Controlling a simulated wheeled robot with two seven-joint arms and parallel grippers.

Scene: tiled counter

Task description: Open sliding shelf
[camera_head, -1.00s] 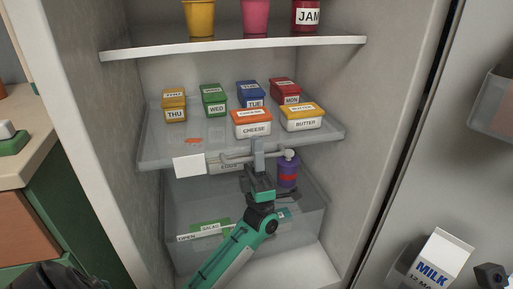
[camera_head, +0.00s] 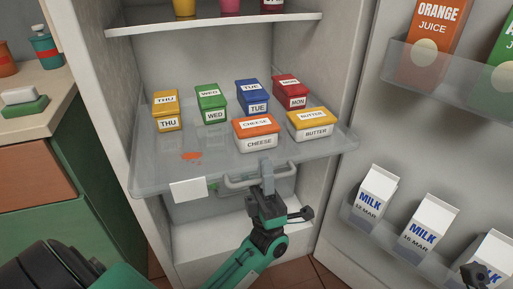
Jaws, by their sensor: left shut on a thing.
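The clear sliding shelf (camera_head: 160,165) juts out of the fridge in the head view. A white blank tag (camera_head: 189,190) hangs at its front left. A grey bar handle (camera_head: 235,183) runs along its front edge. My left gripper (camera_head: 266,180) is shut on the handle near its middle, and its fingers cover part of it. A small dark piece at the bottom right edge looks like part of my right gripper (camera_head: 474,274); its jaws cannot be made out.
Green, blue, red and yellow day boxes, the cheese box (camera_head: 258,139) and the butter box (camera_head: 313,129) sit on the shelf. A drawer (camera_head: 205,210) lies below. The open door (camera_head: 340,215) with milk cartons (camera_head: 416,222) stands at right, a counter (camera_head: 45,110) at left.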

